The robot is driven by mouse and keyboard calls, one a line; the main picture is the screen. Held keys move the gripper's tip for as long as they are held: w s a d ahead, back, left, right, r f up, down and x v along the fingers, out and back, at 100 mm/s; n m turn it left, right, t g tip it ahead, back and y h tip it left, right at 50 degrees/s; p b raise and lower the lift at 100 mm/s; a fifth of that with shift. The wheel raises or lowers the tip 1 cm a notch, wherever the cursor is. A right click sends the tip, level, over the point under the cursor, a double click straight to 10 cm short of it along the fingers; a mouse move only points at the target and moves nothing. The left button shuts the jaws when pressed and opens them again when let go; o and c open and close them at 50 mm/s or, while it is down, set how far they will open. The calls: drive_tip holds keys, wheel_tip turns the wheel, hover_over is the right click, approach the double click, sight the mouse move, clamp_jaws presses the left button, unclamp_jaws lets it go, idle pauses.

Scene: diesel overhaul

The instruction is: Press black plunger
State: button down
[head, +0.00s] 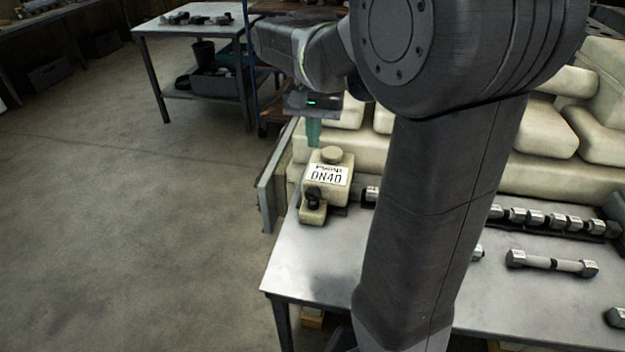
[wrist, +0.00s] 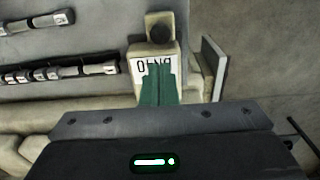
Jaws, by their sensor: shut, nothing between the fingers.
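The black plunger (head: 313,196) is a dark knob on the low front block of a cream pump body (head: 331,158) labelled "Pump DN40", at the left end of the metal table. In the wrist view the plunger (wrist: 160,34) shows as a dark round knob at the top middle. My gripper (head: 313,140) is above and behind the pump, pointing down, apart from the plunger. In the wrist view its green fingers (wrist: 158,72) are together and cover part of the label. Nothing is held.
The metal table (head: 316,268) is bare in front of the pump. Several bolt-like parts (head: 550,219) lie in a row to the right, with a double-ended part (head: 551,263) nearer. Large cream blocks (head: 540,139) stand behind. A grey plate (head: 273,178) stands left of the pump.

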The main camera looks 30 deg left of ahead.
sight(314, 193)
drive_tip(key=shift+f, duration=0.1)
drive_tip(key=f, duration=0.7)
drive_tip(key=f+p, duration=0.1)
drive_tip(key=f, duration=0.5)
drive_tip(key=shift+w+a+f, duration=0.15)
drive_tip(key=shift+w+f, duration=0.05)
drive_tip(key=shift+f, duration=0.15)
wheel_tip(314, 193, down, 3)
drive_tip(key=shift+r+b, duration=0.1)
drive_tip(key=shift+b, duration=0.75)
drive_tip(key=shift+s, duration=0.1)
